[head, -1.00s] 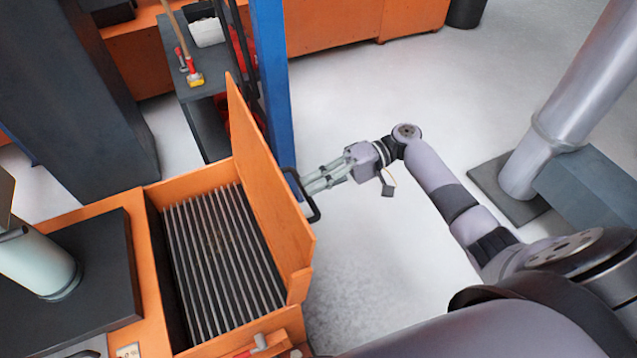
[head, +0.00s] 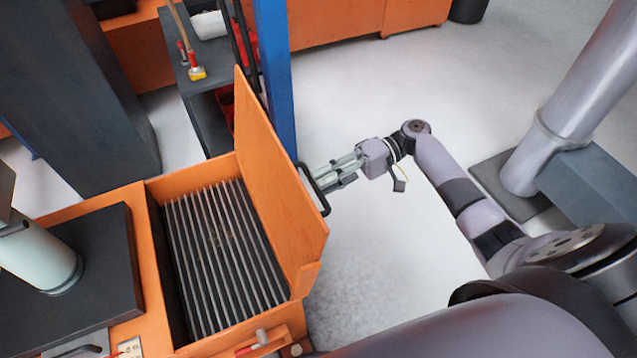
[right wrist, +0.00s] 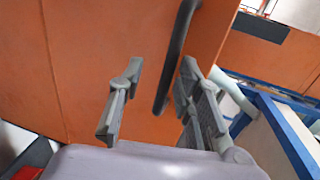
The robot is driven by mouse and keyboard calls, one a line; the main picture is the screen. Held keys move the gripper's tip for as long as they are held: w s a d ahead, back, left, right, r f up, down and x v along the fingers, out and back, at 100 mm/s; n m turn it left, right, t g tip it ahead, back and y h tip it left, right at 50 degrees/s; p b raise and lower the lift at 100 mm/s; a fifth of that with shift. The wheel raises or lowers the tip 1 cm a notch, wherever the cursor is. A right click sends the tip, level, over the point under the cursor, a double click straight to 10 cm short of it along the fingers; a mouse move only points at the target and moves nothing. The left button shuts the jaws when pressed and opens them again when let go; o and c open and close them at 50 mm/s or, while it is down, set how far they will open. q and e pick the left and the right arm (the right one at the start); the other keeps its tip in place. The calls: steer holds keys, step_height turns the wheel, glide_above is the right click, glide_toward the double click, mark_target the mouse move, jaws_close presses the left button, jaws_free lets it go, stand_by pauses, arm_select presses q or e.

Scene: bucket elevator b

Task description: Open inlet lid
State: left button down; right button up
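The orange inlet lid (head: 275,170) stands raised along the right edge of the orange inlet box (head: 150,250), leaning slightly to the right. The opening shows a grate of parallel metal bars (head: 222,255). A dark handle (head: 314,190) sits on the lid's outer face. My right gripper (head: 316,182) is beside that face, at the handle. In the right wrist view my right gripper (right wrist: 160,85) has its fingers apart, with the handle (right wrist: 175,60) between them, nearer the right finger. Contact with the handle is unclear. My left gripper is not in view.
A blue post (head: 275,75) stands just behind the lid. A dark cart (head: 200,75) with tools is beyond it. A grey pipe (head: 575,85) rises at the right. A red-handled tool (head: 258,343) lies on the box's front edge.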

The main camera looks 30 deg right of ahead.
steer(key=d+r, duration=0.2)
steer(key=d, duration=0.7)
steer(key=shift+d, duration=0.15)
steer(key=shift+w, duration=0.1)
step_height(320, 180, down, 18)
steer(key=s+a+m+t+h+p, duration=0.1)
steer(key=s+a+m+h, duration=0.1)
steer(key=m+h, duration=0.2)
steer(key=s+f+m+h+p, duration=0.1)
steer(key=s+f+h, duration=0.7)
steer(key=f, duration=0.9)
steer(key=s+f+n+g+h+p, duration=0.1)
steer(key=s+f, duration=0.4)
steer(key=s, duration=0.4)
steer(key=s+f+n+g+h+p, duration=0.1)
steer(key=s+f+n+h, duration=0.1)
steer(key=s+f, duration=0.55)
steer(key=s+a+n+t, duration=0.2)
steer(key=s+a+n, duration=0.2)
steer(key=s, duration=0.7)
steer(key=shift+s+a+f+n+h+p, duration=0.2)
steer(key=shift+s+a+n+h+p, duration=0.15)
steer(key=shift+a, duration=0.8)
